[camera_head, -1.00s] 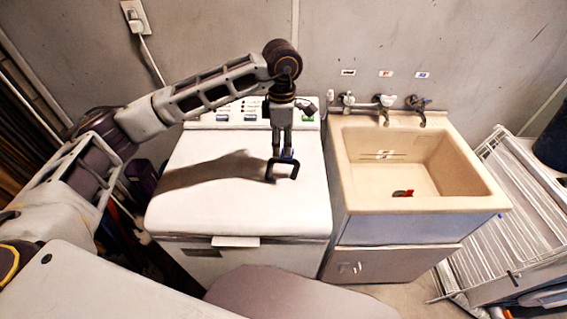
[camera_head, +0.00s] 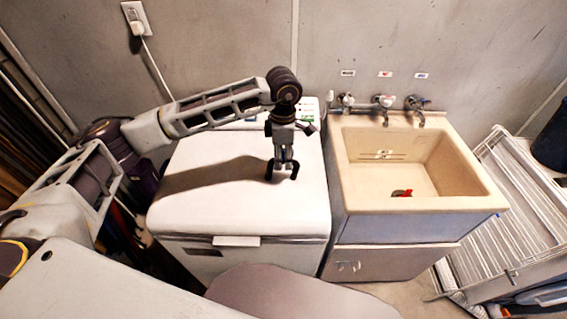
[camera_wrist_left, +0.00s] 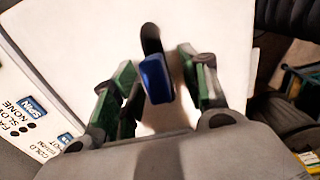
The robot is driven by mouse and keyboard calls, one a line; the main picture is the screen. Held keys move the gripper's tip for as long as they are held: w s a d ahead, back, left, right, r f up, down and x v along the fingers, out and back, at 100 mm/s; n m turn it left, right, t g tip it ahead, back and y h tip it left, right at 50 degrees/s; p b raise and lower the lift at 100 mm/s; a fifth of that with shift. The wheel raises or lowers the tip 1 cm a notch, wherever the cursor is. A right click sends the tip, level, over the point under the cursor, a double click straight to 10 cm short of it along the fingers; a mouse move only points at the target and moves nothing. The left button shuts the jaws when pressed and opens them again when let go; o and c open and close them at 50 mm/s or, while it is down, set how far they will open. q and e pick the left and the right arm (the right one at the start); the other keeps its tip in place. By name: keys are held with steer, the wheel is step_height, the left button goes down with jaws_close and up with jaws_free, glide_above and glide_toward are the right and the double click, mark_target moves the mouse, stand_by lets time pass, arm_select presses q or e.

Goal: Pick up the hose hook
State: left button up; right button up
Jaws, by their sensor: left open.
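The hose hook (camera_head: 294,171) is a small dark, curved piece on the white lid of the washing machine (camera_head: 240,205). In the left wrist view, its black curved end (camera_wrist_left: 150,38) and blue block-like part (camera_wrist_left: 156,78) show between my fingers. My left gripper (camera_head: 283,162) points down just above the lid, over the hook, and partly hides it in the head view. Its two green-padded fingers are open, one on each side of the blue part, with gaps visible. My right gripper is not in view.
A beige sink (camera_head: 415,165) with taps stands right of the washer, with a small red and dark item (camera_head: 402,193) in its basin. A white wire rack (camera_head: 515,215) leans further right. The wall is close behind. The lid around the hook is clear.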

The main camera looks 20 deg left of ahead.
arm_select(q)
steer(key=shift+f, duration=1.25)
jaws_close()
